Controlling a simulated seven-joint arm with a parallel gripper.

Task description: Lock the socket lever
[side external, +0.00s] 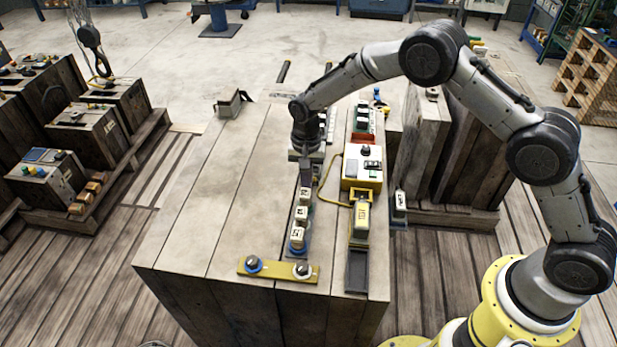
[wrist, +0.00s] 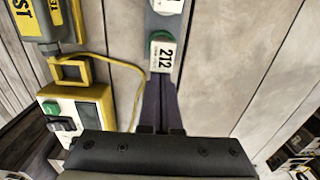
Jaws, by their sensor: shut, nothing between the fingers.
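My gripper (side external: 306,181) is shut and empty, pointing down over the wooden table top. In the wrist view its dark fingers (wrist: 158,84) are together, with their tips at the near edge of a green-and-white block marked 212 (wrist: 161,57). I cannot tell whether they touch it. The block belongs to a row of white-labelled blocks (side external: 301,213) on a narrow grey strip. I cannot make out for certain which part is the socket lever. A yellow-and-grey tester (side external: 361,218) lies right of the row, with a yellow square loop (wrist: 88,72) at its end.
A yellow-and-white control box (side external: 362,168) stands beside the gripper, with a yellow cable (side external: 335,190) running from it. A yellow plate (side external: 277,272) with two round knobs lies near the front edge. The table's left half is mostly clear.

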